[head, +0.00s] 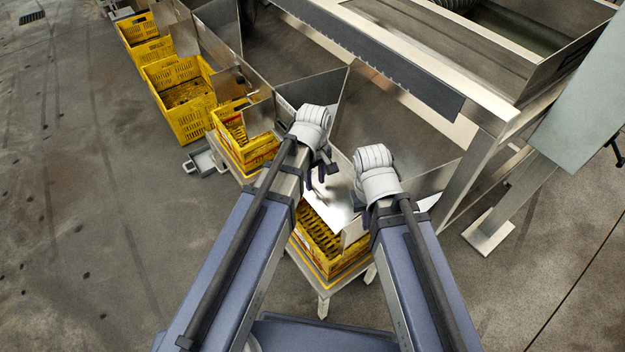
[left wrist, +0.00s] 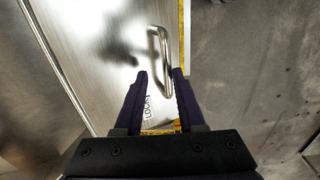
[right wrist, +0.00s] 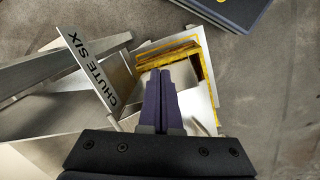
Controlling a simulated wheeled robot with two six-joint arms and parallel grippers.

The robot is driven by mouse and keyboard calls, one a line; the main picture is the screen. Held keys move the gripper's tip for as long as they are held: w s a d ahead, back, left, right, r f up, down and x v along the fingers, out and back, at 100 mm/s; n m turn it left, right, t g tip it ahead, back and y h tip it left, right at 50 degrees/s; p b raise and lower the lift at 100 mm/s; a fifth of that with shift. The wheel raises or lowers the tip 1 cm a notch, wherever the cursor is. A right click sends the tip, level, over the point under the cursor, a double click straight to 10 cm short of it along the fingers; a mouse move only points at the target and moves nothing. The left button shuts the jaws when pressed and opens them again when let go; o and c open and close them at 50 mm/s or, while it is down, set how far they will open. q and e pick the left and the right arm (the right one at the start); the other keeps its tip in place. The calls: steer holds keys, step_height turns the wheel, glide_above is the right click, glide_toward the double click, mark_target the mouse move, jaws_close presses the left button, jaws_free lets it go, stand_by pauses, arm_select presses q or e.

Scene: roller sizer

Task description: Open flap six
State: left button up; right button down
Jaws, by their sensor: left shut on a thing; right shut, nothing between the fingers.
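The shiny metal flap (left wrist: 95,45) with its bar handle (left wrist: 158,48) fills the left of the left wrist view. My left gripper (left wrist: 161,76) is shut on the handle, one dark finger on each side. In the head view, the left gripper (head: 320,178) is at the bright flap sheet (head: 338,193), above a yellow crate. The right wrist view shows a plate reading CHUTE SIX (right wrist: 88,68). My right gripper (right wrist: 160,74) is shut and empty there, beside that plate and in front of the crate opening. My arms partly hide the flap in the head view.
The yellow crate (head: 328,262) stands on a low stand under the chute. More yellow crates (head: 181,98) line up to the far left under metal chutes. A steel frame leg (head: 500,205) stands at right. The concrete floor at left is open.

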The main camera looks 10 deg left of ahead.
arm_select(q)
steer(key=shift+o, duration=1.4)
step_height(320, 180, up, 8)
steer(key=p, duration=0.7)
steer(key=shift+p, duration=0.4)
steer(key=shift+f, duration=0.1)
steer(key=s+d+r+m+y+p, duration=0.1)
steer(key=s+d+r+m+p, duration=0.2)
steer(key=s+r+m+p, duration=0.5)
steer(key=shift+s+r+m+y, duration=0.3)
steer(key=shift+s+m, duration=1.15)
steer(key=shift+m, duration=0.95)
